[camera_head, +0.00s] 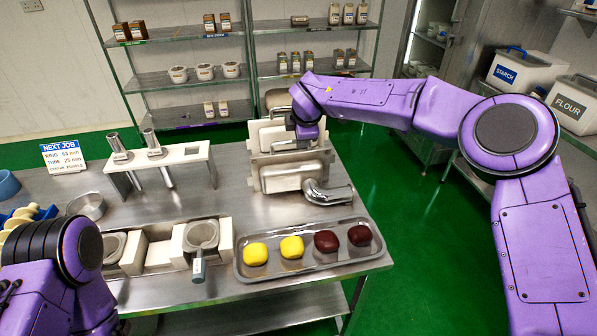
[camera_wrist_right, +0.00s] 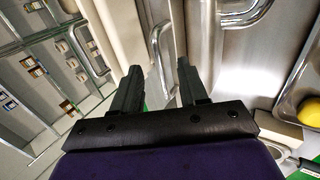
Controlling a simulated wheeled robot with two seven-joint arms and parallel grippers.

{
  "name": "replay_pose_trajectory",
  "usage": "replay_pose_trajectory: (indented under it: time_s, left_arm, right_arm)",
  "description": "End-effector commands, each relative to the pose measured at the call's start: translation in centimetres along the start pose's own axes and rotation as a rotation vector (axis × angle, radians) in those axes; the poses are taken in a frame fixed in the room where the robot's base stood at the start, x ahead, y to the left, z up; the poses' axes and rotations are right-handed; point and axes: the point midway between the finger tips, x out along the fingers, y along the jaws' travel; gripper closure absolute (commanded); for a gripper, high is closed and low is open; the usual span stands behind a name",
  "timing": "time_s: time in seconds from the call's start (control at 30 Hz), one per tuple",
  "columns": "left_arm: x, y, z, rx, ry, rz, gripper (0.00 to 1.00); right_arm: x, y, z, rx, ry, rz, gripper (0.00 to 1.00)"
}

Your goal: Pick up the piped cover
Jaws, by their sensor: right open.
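The piped cover shows in the head view as a metal elbow pipe (camera_head: 328,194) at the front right of a pale stand (camera_head: 262,178) that holds flat metal-and-white parts. How much of the cover lies behind the stand, I cannot tell. My right gripper is open in the right wrist view (camera_wrist_right: 158,88). A bent metal bar handle (camera_wrist_right: 157,48) shows just beyond and between its fingertips; I cannot tell whether they touch it. A curved metal pipe (camera_wrist_right: 243,14) is to the right of the fingers. In the head view my right wrist hangs above the stand, its fingers hidden. My left gripper is out of view.
A steel tray (camera_head: 362,262) with two yellow and two dark red dough pieces lies in front of the stand. A white rack (camera_head: 206,152) with two metal tubes stands to the left. Machine blocks (camera_head: 226,240) fill the front. Shelves (camera_head: 180,78) stand behind.

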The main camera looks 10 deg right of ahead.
Motion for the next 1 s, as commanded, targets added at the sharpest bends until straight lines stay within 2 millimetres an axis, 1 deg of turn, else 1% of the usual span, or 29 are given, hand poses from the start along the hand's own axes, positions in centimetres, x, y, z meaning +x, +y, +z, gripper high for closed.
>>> replay_pose_trajectory:
  time_s: [0.03,0.07,0.1,0.2,0.4,0.43,0.47,0.5,0.53,0.57,1.0]
  left_arm:
    - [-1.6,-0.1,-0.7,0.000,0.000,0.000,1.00]
    - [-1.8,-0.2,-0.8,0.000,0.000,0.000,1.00]
    - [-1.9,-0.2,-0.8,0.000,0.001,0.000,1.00]
    - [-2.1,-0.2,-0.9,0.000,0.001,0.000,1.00]
    - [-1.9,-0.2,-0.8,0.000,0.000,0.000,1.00]
    - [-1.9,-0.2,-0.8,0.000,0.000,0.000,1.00]
    - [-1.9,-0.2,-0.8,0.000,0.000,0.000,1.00]
    - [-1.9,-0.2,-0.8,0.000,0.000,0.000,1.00]
    - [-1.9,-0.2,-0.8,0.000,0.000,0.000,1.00]
    - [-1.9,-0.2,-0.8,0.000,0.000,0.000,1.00]
    - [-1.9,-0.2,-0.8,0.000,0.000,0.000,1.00]
  right_arm:
    - [0.3,0.5,-0.2,-0.001,-0.002,-0.004,0.57]
    - [1.0,0.4,-0.2,0.000,-0.002,-0.005,0.57]
    - [1.8,0.3,-0.1,0.002,-0.002,-0.003,0.57]
    - [2.9,0.2,-0.1,0.001,-0.002,-0.001,0.57]
    - [3.2,0.1,-0.1,0.002,-0.002,0.001,0.57]
    - [3.2,0.1,0.0,0.002,-0.002,0.001,0.60]
    - [3.2,0.1,0.0,0.002,-0.002,0.001,0.70]
    - [3.2,0.1,0.0,0.002,-0.002,0.001,0.83]
    - [3.2,0.1,0.0,0.002,-0.002,0.000,0.93]
    - [3.2,0.1,0.0,0.002,-0.002,0.000,1.00]
    - [3.2,0.1,-0.1,0.002,-0.002,0.000,1.00]
